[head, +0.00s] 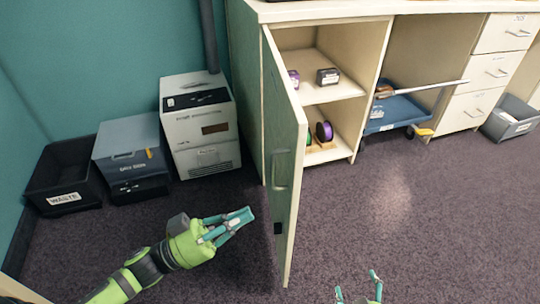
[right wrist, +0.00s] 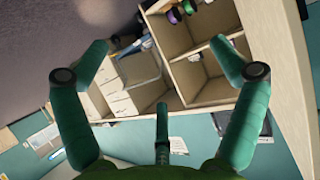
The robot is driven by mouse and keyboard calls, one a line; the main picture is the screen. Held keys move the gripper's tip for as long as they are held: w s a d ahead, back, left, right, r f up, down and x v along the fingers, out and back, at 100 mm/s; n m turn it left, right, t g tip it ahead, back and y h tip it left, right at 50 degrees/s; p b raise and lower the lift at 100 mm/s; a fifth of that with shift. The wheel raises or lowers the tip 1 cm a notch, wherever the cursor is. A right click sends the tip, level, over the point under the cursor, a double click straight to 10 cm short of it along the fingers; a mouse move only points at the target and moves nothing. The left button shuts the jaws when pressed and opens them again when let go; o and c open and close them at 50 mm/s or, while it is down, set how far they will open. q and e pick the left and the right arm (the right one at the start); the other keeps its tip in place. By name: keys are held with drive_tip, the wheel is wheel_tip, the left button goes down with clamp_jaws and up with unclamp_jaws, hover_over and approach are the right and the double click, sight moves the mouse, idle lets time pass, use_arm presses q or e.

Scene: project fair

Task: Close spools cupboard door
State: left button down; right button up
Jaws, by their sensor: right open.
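The cupboard door (head: 285,140) stands wide open, swung out toward me, with its outer face and handle (head: 281,170) to the left. Inside the cupboard, the upper shelf (head: 315,94) holds a dark box (head: 328,76) and a small purple item (head: 294,79). Spools (head: 324,131) stand on the lower level, partly hidden by the door. My left gripper (head: 250,214) has its fingers together, empty, left of the door's outer face and apart from it. My right gripper (head: 357,284) is open and empty, low in front of the cupboard; its spread fingers show in the right wrist view (right wrist: 164,80).
A blue cart (head: 397,110) sits under the counter, beside drawers (head: 492,72). A grey bin (head: 510,118) is far right.

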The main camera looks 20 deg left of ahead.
use_arm(q)
drive_tip(key=w+a+n+g+y+p, duration=0.1)
drive_tip(key=w+a+g+y+p, duration=0.25)
drive_tip(key=a, duration=0.75)
drive_tip(key=r+b+x, duration=0.1)
drive_tip(key=x, duration=1.2)
drive_tip(key=shift+d+n+t, duration=0.3)
drive_tip(key=shift+d+t, duration=0.05)
drive_tip(key=shift+d, duration=0.05)
use_arm(e)
drive_tip(key=s+d+f+g+h, duration=0.1)
drive_tip(key=s+d+f+g, duration=0.1)
drive_tip(key=s, duration=0.3)
drive_tip(key=s+d+f+g+h, duration=0.1)
drive_tip(key=s+d+f+g, duration=0.1)
drive_tip(key=s+f+g, duration=0.2)
drive_tip(key=s+d+f+m+g, duration=0.1)
drive_tip(key=s+d+f+g, duration=0.1)
drive_tip(key=s+f, duration=0.3)
drive_tip(key=s+g, duration=0.1)
drive_tip(key=s, duration=0.1)
drive_tip(key=shift+s+h, duration=0.35)
drive_tip(key=shift+h, duration=0.05)
use_arm(q)
drive_tip(key=shift+w+d, duration=0.1)
use_arm(e)
drive_tip(key=shift+s+d, duration=0.1)
